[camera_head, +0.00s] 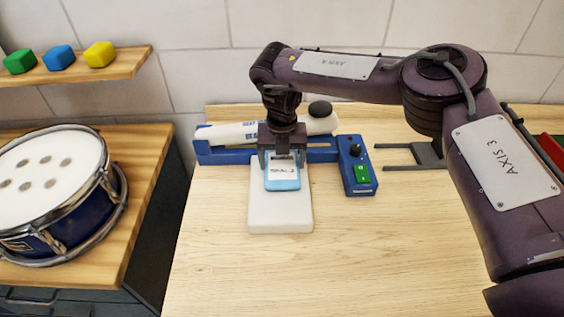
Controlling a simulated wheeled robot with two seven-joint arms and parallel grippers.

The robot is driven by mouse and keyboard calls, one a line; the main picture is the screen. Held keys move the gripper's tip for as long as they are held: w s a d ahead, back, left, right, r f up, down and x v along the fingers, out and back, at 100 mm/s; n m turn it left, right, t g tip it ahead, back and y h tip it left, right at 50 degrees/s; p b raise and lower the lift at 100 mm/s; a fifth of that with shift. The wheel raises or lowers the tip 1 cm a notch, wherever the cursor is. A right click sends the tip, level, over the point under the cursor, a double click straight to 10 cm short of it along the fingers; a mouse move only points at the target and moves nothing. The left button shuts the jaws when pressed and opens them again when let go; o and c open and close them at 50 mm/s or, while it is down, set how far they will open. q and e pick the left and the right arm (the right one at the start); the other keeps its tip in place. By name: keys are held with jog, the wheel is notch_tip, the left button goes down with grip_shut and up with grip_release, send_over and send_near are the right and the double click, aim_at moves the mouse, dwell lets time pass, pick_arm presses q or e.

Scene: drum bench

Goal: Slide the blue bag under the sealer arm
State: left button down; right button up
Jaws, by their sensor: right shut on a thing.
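The blue bag (283,181) is a small light-blue packet with a white label. It is over the white board (281,218) in front of the sealer. My right gripper (280,161) points down and is shut on the bag's far end. The heat sealer has a blue base (212,155) and a white sealer arm (232,134) with a black knob (320,109) at its right end. The gripper hides the middle of the sealer arm, so I cannot tell whether the bag's far edge is under it. My left gripper is out of view.
A blue control box with a green switch (362,173) stands right of the board. A grey fork-shaped holder (427,153) lies farther right. A drum (50,190) stands on the left bench. Green, blue and yellow blocks sit on a shelf (90,70). The front of the table (270,275) is clear.

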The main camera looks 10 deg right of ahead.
jog(key=o, duration=1)
jog(key=shift+c, duration=0.2)
notch_tip(320, 180, up, 8)
jog(key=shift+f+b, duration=0.2)
jog(key=shift+b, duration=0.45)
jog(key=shift+r, duration=0.1)
